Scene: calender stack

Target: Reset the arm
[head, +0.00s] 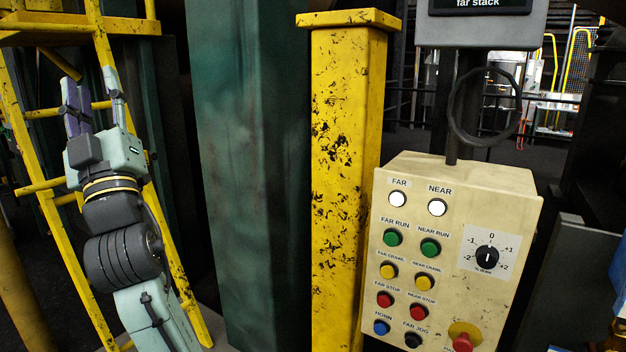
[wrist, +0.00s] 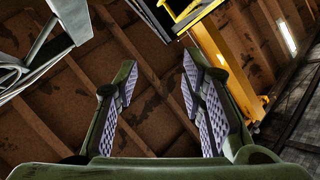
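My gripper (head: 93,98) is at the left of the head view, pointing up, with my arm rising from the bottom edge below it. It stands in front of a yellow ladder-like frame. In the wrist view my gripper (wrist: 157,88) has its two padded fingers apart, with nothing between them. Behind the fingers the wrist view shows a brown, stained panelled ceiling (wrist: 155,65).
A cream control panel (head: 455,250) with coloured buttons, a dial and a red stop knob stands at the right. A worn yellow post (head: 345,180) and a green column (head: 250,170) stand between it and my arm. The yellow frame (head: 40,190) is close to my arm.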

